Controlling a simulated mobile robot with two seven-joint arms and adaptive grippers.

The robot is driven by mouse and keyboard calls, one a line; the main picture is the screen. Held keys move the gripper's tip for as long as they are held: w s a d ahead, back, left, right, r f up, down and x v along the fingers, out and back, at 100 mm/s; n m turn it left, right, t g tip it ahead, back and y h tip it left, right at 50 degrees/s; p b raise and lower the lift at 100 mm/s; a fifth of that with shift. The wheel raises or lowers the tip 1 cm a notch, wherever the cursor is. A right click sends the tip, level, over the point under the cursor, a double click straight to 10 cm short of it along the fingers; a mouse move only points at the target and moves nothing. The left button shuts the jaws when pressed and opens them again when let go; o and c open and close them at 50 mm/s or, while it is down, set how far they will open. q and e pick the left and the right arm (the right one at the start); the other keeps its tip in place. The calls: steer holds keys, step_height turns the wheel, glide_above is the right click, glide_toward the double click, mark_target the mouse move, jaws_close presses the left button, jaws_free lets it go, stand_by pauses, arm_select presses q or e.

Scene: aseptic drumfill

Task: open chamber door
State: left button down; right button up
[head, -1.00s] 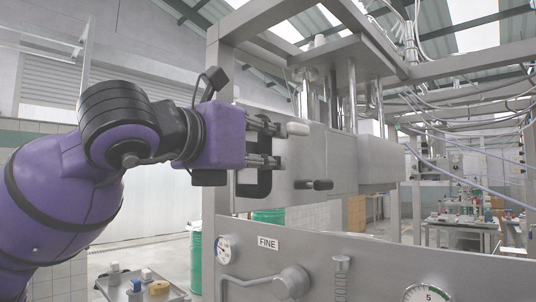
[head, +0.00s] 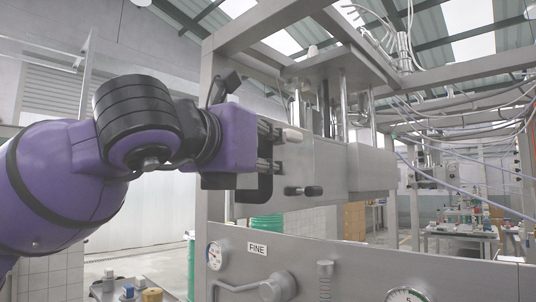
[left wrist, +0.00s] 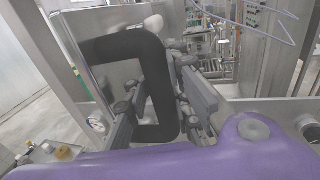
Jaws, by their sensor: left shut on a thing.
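The steel chamber (head: 345,168) hangs in the frame at the centre of the head view. A black C-shaped handle (head: 265,188) shows at its left end. The handle fills the middle of the left wrist view (left wrist: 152,75). My left gripper (head: 271,148) is at this handle and shut on it, with grey finger parts on both sides in the wrist view. The fingertips are partly hidden by the handle. I cannot tell from these views whether the door stands ajar. My right gripper is not in view.
A pale knob (head: 293,135) and a black knob (head: 303,190) stick out near the gripper. Below is a steel panel (head: 350,262) with a gauge (head: 215,256) and a lever valve (head: 272,288). A steel frame post (head: 214,190) stands close beside my arm.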

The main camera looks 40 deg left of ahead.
arm_select(q)
steer(key=c, duration=1.9)
jaws_free()
steer(key=shift+d+f, duration=0.1)
steer(key=shift+f, duration=0.1)
steer(key=shift+c, duration=0.2)
steer(key=shift+o, duration=0.4)
steer(key=shift+s+r, duration=0.2)
steer(key=shift+s, duration=0.15)
steer(key=s+d, duration=0.1)
steer(key=s, duration=1.1)
steer(key=shift+d, duration=0.3)
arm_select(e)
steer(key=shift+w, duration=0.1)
arm_select(q)
steer(key=shift+w, duration=0.1)
